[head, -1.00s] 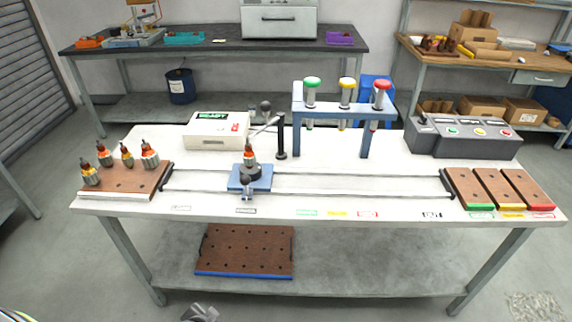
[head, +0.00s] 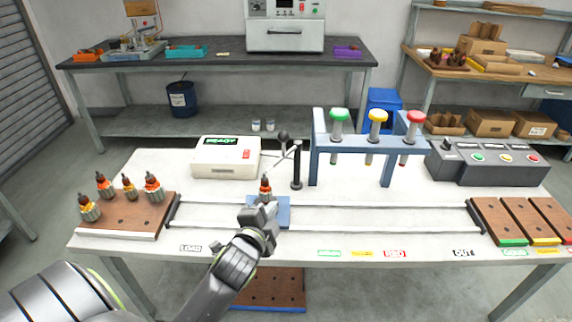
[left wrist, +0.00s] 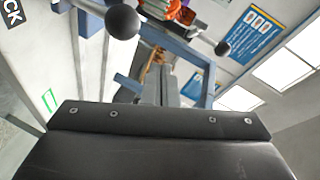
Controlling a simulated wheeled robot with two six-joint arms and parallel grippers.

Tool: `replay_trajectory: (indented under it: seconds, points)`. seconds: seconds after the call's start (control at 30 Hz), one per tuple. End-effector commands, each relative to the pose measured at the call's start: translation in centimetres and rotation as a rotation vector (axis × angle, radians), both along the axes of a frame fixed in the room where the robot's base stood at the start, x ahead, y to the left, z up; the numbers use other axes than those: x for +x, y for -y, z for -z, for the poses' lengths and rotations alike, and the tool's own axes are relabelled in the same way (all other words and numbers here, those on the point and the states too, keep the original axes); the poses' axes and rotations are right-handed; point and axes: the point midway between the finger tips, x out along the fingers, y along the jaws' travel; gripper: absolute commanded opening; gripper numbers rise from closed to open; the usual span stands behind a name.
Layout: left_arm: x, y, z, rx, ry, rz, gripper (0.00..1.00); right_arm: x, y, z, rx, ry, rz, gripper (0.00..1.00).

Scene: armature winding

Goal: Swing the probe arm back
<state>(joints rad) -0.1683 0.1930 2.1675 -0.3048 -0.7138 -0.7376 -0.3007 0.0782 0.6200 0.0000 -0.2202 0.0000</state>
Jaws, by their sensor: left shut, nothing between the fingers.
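The probe arm (head: 281,157) is a thin grey lever on a black post (head: 297,166). It slants down and left from the post towards the armature (head: 265,186) on the blue carriage (head: 284,212). A dark ball knob (head: 284,136) stands above the lever. My left gripper (head: 262,208) is shut and empty, in front of the armature and hiding part of the carriage. I cannot tell whether it touches them. In the left wrist view, dark balls (left wrist: 122,22) (left wrist: 222,48) and an orange armature part (left wrist: 180,12) show beyond my gripper. My right gripper is out of view.
A white tester box (head: 226,160) reading READY stands left of the post. A blue frame with green, yellow and red plungers (head: 378,115) stands to the right. Rails (head: 390,206) run across the table. A brown block with several armatures (head: 130,213) sits at left.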

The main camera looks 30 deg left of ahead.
Motion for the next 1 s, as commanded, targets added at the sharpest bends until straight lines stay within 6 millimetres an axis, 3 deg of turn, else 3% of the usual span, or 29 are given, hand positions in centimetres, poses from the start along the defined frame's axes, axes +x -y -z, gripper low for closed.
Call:
replay_trajectory:
  seconds: [0.1,0.23,0.67,0.83,1.0]
  points:
    - [1.6,0.4,-2.4,0.112,0.072,0.040,0.00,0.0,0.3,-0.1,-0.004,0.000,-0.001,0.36]
    - [2.4,0.7,-3.8,0.184,0.114,0.062,0.00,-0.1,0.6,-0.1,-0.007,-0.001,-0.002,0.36]
    - [2.7,0.7,-4.1,0.198,0.121,0.065,0.00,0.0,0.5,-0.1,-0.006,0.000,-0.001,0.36]
    - [4.3,0.3,-4.1,0.199,0.122,0.066,0.00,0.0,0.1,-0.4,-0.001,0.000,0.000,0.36]
    - [7.4,-0.3,-4.1,0.199,0.122,0.065,0.00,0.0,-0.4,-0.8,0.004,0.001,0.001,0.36]
